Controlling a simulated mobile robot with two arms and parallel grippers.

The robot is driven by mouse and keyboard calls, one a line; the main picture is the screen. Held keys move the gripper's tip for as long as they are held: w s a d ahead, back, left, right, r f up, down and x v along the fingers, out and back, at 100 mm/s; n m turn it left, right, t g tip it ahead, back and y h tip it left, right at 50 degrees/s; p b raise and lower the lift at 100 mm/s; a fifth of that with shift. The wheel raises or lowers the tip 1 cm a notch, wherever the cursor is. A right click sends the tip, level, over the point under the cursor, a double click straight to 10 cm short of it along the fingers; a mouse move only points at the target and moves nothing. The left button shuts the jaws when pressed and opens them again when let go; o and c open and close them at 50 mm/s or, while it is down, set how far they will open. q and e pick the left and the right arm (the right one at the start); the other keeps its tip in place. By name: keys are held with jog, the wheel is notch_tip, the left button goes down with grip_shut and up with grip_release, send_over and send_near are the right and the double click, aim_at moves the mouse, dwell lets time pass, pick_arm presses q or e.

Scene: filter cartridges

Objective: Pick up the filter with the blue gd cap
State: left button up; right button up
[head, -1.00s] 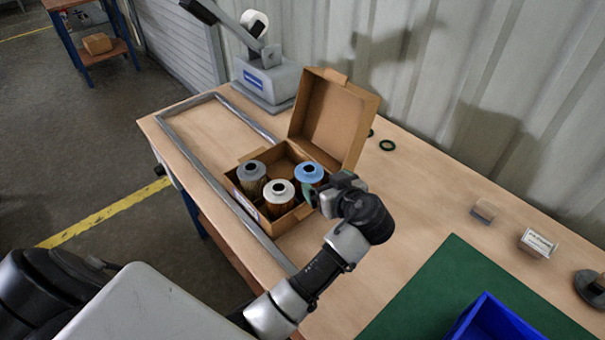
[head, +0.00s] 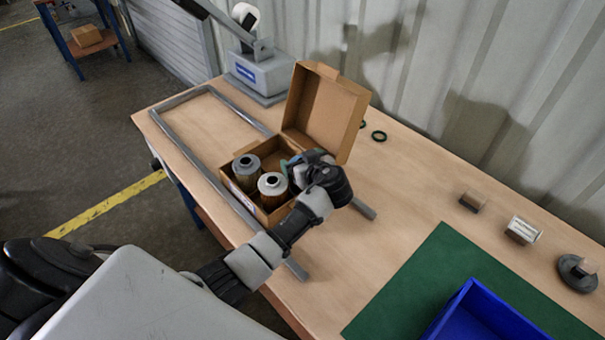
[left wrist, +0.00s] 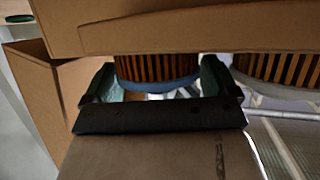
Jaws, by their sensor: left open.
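The filter with the blue cap (left wrist: 158,86) shows in the left wrist view, its orange pleated body (left wrist: 155,67) inside the box. My left gripper (left wrist: 157,82) is open, with one finger on each side of this filter at its cap end; I cannot tell whether the fingers touch it. In the head view my left gripper (head: 303,163) is over the right side of the cardboard box (head: 240,195) and hides most of this filter. A grey-capped filter (head: 247,165) and a white-capped filter (head: 272,185) stand in the box to its left. My right gripper is out of view.
The box's raised lid (head: 325,110) stands just behind my gripper. A metal frame (head: 180,140) lies around the box's left side. Dark green rings (head: 379,135) lie behind. A green mat (head: 400,285) and blue bin (head: 480,315) are at the front right.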

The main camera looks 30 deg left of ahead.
pick_arm(q)
jog(key=c, duration=0.9)
jog(key=shift+r, duration=0.1)
